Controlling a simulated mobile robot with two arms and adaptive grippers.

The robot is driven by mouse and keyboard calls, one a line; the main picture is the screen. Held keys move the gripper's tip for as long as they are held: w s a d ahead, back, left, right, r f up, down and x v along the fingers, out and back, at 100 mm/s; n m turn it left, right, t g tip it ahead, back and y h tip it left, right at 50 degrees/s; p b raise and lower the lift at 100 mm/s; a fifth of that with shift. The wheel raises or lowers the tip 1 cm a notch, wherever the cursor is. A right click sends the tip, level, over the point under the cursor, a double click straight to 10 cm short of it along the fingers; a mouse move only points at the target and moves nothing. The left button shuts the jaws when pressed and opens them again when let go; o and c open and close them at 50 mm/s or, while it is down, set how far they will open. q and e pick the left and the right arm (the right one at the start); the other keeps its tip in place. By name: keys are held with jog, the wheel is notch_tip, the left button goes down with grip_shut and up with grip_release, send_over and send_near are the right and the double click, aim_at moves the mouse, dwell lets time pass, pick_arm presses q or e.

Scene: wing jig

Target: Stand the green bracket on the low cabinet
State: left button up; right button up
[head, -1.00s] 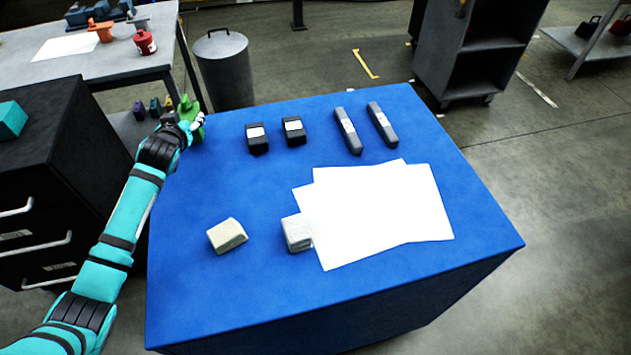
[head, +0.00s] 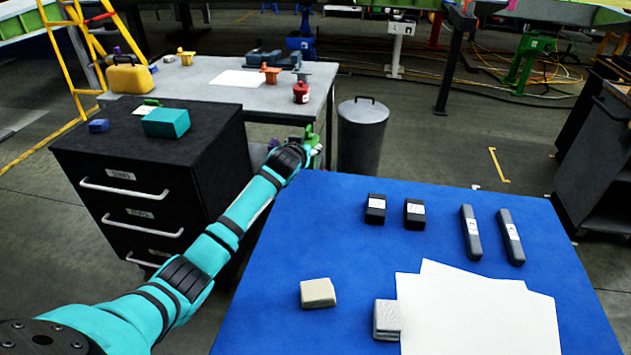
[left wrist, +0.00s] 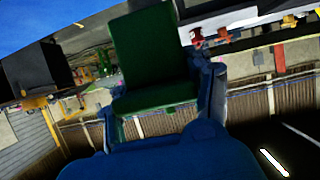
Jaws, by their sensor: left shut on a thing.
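The green bracket (head: 311,140) is held at the end of my left arm, beyond the far left corner of the blue table. My left gripper (head: 306,151) is shut on it. In the left wrist view the bracket (left wrist: 152,58) shows as a dark green L-shaped piece between the fingers. The low cabinet, which I take to be the black drawer cabinet (head: 215,124), stands left of my left arm. A teal block (head: 166,122) sits on its top. The bracket is apart from the cabinet, to its right. My right gripper is not in view.
The blue table (head: 270,250) carries dark blocks, pale blocks and white sheets. A grey bin (head: 362,135) stands behind it. Part of the cabinet top is bare.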

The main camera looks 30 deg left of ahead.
pick_arm(q)
jog(key=s+d+f+p, duration=0.1)
jog(key=s, duration=0.2)
jog(key=s+d+f+p, duration=0.1)
jog(key=s+d, duration=0.1)
jog(key=s+d+f+p, duration=0.1)
jog(key=s+d+f, duration=0.1)
jog(key=s, duration=0.1)
jog(key=shift+s+d+f, duration=0.1)
jog(key=shift+s+d, duration=0.1)
jog(key=shift+s, duration=0.1)
jog(key=shift+f, duration=0.15)
jog(key=o, duration=1.4)
jog(key=shift+o, duration=0.2)
